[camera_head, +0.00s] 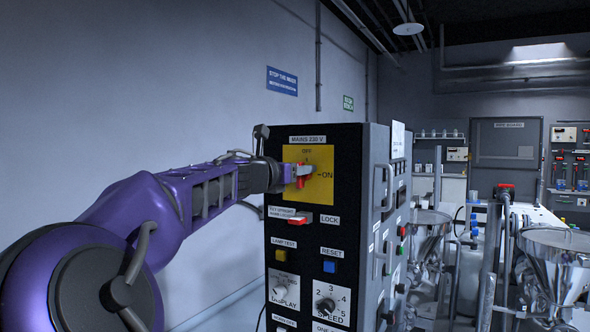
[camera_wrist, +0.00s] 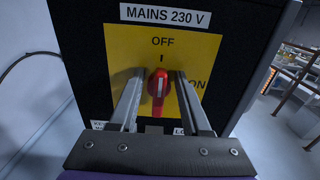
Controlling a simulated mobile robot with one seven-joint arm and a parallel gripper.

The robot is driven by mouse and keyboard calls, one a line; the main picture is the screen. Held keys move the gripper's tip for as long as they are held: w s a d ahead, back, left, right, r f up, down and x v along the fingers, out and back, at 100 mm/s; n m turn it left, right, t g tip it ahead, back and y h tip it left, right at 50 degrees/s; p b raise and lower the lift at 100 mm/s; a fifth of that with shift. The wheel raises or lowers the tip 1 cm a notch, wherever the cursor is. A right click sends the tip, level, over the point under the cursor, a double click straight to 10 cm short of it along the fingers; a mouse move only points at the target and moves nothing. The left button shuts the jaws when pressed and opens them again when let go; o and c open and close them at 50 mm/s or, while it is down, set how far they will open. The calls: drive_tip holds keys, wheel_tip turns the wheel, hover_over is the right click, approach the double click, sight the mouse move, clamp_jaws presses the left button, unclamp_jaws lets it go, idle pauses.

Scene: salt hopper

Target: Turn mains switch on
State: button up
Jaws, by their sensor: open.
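The mains switch is a red rotary handle (camera_wrist: 158,84) on a yellow plate (camera_wrist: 113,48) marked OFF at the top and ON at the right, under a MAINS 230 V label. In the wrist view the handle stands roughly upright, its white line in line with the OFF mark. In the head view the red handle (camera_head: 302,180) is partly hidden by my gripper (camera_head: 300,171), which reaches it from the left. In the wrist view my gripper (camera_wrist: 158,88) is open, one finger on each side of the handle, with gaps visible between.
Steel hoppers (camera_head: 553,262) stand at the right. A wall is behind my arm.

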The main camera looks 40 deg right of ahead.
drive_tip(key=shift+d, duration=0.1)
drive_tip(key=shift+c, duration=0.3)
clamp_jaws()
